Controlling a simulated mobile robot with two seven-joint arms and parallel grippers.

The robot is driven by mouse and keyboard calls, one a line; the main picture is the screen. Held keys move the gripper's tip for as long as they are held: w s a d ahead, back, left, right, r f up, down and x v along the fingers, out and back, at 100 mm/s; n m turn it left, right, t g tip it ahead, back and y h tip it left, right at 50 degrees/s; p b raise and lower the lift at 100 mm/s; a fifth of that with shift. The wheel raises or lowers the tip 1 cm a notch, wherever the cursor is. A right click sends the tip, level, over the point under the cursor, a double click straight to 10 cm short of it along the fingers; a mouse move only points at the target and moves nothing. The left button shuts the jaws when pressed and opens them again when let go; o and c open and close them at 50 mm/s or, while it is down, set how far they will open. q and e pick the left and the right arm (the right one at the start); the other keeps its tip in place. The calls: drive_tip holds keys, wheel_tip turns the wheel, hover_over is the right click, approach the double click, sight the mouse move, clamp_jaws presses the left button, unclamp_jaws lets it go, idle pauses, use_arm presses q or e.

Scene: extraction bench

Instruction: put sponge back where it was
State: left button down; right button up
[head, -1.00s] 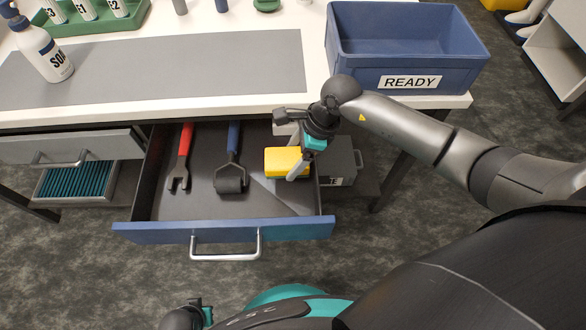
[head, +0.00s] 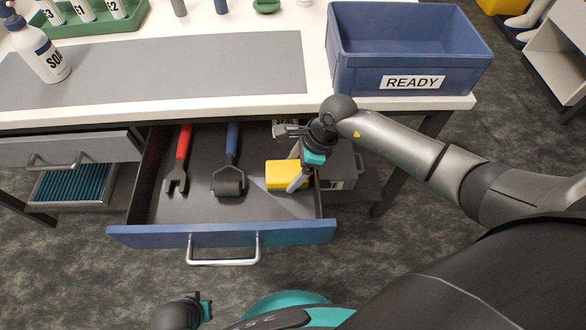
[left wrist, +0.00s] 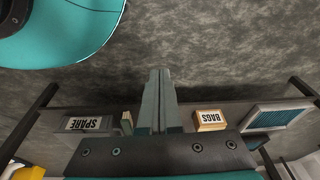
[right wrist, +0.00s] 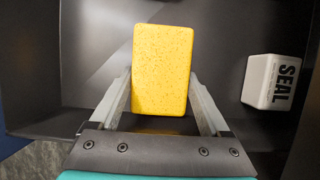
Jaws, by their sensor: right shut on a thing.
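The yellow sponge (head: 282,174) is inside the open drawer (head: 220,238), at its right side. My right gripper (head: 295,178) is shut on the sponge, which also shows between the two fingers in the right wrist view (right wrist: 162,70). The sponge is at or very near the drawer floor; I cannot tell whether it touches. My left gripper (left wrist: 160,80) is shut and empty, low over the floor, away from the drawer.
A red-handled tool (head: 179,160) and a blue-handled roller (head: 230,165) lie left of the sponge. A white SEAL box (right wrist: 272,82) sits in the drawer, beyond the sponge in the head view. A blue READY crate (head: 405,50) and soap bottle (head: 40,50) stand on the bench.

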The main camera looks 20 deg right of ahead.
drive_tip(key=shift+f, duration=0.1)
drive_tip(key=o, duration=1.2)
drive_tip(key=shift+c, duration=0.2)
use_arm(q)
drive_tip(key=shift+w+d+r, duration=0.1)
drive_tip(key=shift+r, duration=0.1)
drive_tip(key=s+a+f+p, duration=0.4)
drive_tip(key=s+f, duration=0.1)
drive_tip(key=shift+s+a+f, duration=0.3)
drive_tip(key=shift+s+f, duration=0.1)
use_arm(e)
drive_tip(key=v, duration=1.2)
